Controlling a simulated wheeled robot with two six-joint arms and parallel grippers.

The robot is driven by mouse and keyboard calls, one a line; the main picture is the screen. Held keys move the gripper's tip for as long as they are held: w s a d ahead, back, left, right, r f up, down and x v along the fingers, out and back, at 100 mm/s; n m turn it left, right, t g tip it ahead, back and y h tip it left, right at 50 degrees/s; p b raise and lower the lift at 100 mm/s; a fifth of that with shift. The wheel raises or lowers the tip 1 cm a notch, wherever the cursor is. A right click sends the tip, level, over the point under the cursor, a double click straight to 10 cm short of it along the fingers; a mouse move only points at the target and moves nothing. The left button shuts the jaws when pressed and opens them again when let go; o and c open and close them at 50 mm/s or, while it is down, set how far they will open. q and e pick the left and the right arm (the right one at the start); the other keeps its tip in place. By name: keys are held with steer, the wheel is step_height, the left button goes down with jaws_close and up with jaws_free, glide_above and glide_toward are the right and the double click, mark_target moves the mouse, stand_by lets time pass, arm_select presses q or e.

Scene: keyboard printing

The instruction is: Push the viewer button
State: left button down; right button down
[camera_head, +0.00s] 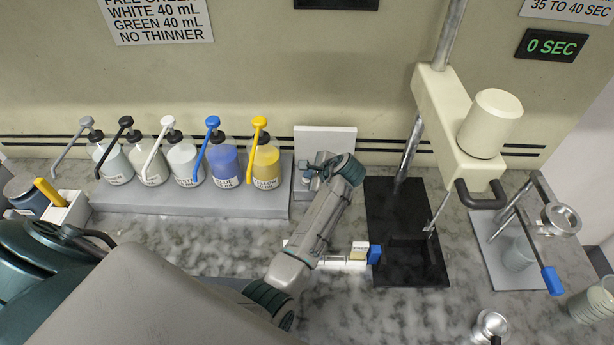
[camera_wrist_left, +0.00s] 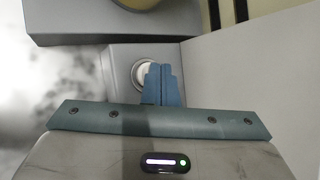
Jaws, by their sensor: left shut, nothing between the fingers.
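The viewer has a white upright panel (camera_head: 338,138) at the back of the counter, behind my left gripper. In the left wrist view, its grey base (camera_wrist_left: 118,62) carries a round white button (camera_wrist_left: 145,70) in a silver ring. My left gripper (camera_wrist_left: 161,68) is shut and empty, its blue-grey fingertips overlapping the right part of the button. I cannot tell whether they touch it. In the head view the left gripper (camera_head: 312,178) reaches down at the foot of the panel, and the button is not clear there. My right gripper is not in view.
Several pump bottles (camera_head: 230,164) stand on a grey shelf (camera_head: 190,202) just left of my gripper. A black-based press (camera_head: 409,250) stands to the right. A white tool with a blue end (camera_head: 375,254) lies near my forearm. Beyond is a lever device (camera_head: 515,265).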

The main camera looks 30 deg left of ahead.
arm_select(q)
steer(key=shift+s+f, duration=0.15)
steer(key=shift+f, duration=0.1)
steer(key=shift+r+p, duration=0.15)
steer(key=shift+p, duration=0.2)
steer(key=shift+r, duration=0.1)
steer(key=shift+w+r, duration=0.2)
steer(key=shift+r, duration=2.85)
